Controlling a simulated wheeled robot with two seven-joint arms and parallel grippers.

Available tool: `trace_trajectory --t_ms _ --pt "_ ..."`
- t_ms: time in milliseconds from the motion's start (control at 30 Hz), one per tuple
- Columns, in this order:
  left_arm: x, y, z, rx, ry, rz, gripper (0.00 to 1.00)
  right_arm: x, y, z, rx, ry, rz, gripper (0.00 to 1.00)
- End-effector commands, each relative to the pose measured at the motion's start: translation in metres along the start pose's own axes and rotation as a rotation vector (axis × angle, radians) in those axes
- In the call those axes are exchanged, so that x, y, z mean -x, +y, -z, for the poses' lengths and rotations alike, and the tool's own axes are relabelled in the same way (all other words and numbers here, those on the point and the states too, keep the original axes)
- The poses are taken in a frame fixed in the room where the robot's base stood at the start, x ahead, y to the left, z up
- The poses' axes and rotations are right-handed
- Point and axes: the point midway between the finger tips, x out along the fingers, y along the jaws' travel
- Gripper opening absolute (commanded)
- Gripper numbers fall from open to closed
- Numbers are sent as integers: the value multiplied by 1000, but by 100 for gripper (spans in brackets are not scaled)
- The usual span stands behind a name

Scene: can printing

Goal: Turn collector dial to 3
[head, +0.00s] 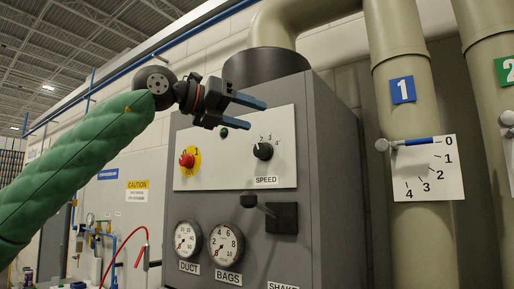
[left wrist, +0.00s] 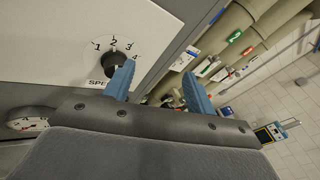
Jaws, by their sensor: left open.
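The collector dial is a black round knob (head: 263,151) on the white panel (head: 222,178) of the grey cabinet, above a SPEED label. I see no contact. My right gripper is in neither view.
A red emergency button (head: 187,160) on a yellow plate sits left on the panel. Below are DUCT (head: 187,239) and BAGS (head: 226,244) gauges and a black lever (head: 265,207). Beige pipes (head: 404,130) with a numbered 0–4 scale plate (head: 427,170) stand at right.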

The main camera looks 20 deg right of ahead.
Motion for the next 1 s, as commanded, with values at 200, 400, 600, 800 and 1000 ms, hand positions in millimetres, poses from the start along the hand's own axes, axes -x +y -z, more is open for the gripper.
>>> trace_trajectory --t_ms 200,400,600,800,1000 --pt "6 20 20 -61 127 -306 56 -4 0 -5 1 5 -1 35" --pt "12 29 24 -69 156 -415 56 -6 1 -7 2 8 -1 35" --pt "2 34 24 -68 158 -419 56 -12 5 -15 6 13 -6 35" --pt "-20 43 25 -68 160 -417 56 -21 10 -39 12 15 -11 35" --pt "-42 53 30 -68 158 -417 56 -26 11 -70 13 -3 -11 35"
